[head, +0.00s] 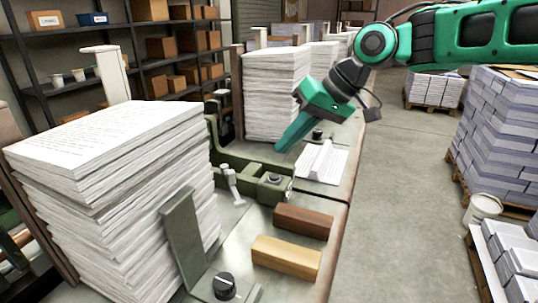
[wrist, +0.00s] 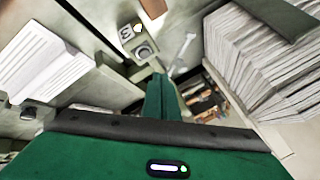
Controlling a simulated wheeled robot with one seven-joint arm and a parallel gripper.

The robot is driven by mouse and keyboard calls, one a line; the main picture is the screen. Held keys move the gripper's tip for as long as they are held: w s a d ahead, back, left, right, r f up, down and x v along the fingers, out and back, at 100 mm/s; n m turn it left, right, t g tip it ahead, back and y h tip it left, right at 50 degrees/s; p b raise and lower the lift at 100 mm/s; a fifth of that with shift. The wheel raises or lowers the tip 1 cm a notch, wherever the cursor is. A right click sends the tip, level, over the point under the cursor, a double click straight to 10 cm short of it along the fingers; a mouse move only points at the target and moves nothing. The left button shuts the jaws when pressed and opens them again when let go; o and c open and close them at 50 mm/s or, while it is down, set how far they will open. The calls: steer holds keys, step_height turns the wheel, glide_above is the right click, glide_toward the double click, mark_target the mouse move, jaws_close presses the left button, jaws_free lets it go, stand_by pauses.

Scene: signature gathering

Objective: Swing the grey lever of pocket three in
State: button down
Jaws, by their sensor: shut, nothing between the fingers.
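A light grey lever (head: 232,184) stands on the bench at the near side of a green pocket frame (head: 265,172), left of a box with a dark round knob (head: 274,179). In the wrist view the lever (wrist: 182,52) lies right of the knob (wrist: 143,50). My green gripper (head: 284,146) is shut and empty. Its fingertips are above the frame's far side, beyond the lever and apart from it; in the wrist view the closed fingers (wrist: 160,84) point toward the knob box.
A tall paper stack (head: 110,190) stands at near left, with a green upright plate (head: 183,240) beside it. Another stack (head: 272,95) stands behind my gripper. Folded white sheets (head: 322,163) lie to its right. Brown (head: 303,221) and tan (head: 286,257) blocks lie at the bench's front edge.

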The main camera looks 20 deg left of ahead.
mark_target(231, 178)
steer(key=x, duration=0.9)
steer(key=shift+s+a, duration=0.6)
steer(key=shift+a, duration=0.2)
steer(key=shift+s+a, duration=0.6)
steer(key=shift+a, duration=0.25)
steer(key=shift+d, duration=0.1)
steer(key=shift+s+m, duration=0.1)
steer(key=shift+m, duration=0.2)
